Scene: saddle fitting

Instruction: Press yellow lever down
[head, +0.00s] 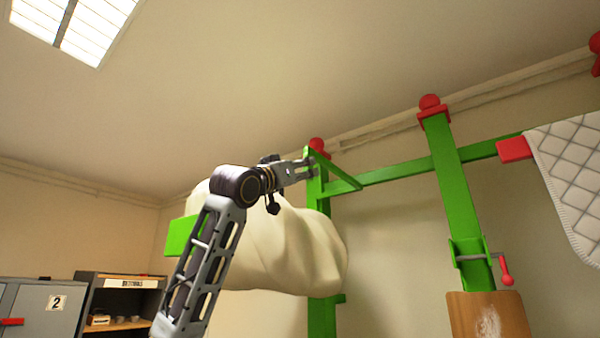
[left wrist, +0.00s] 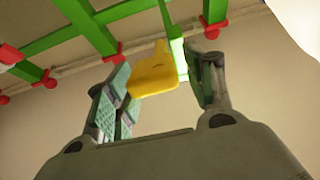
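The yellow lever (left wrist: 153,76) shows in the left wrist view between the two fingers of my left gripper (left wrist: 158,88), beside a bright green post. The fingers stand apart. The lever looks close to the left finger, with a narrow gap to the right finger; I cannot tell whether it touches either. In the head view my left gripper (head: 306,169) is raised at the green frame (head: 449,190), near its left post. The lever cannot be made out there. My right gripper is in neither view.
A large cream padded shape (head: 300,250) hangs behind and below my left arm. A red-handled crank (head: 506,270) sits on the right green post. A white quilted pad (head: 575,170) hangs at the far right. A shelf unit (head: 122,290) stands lower left.

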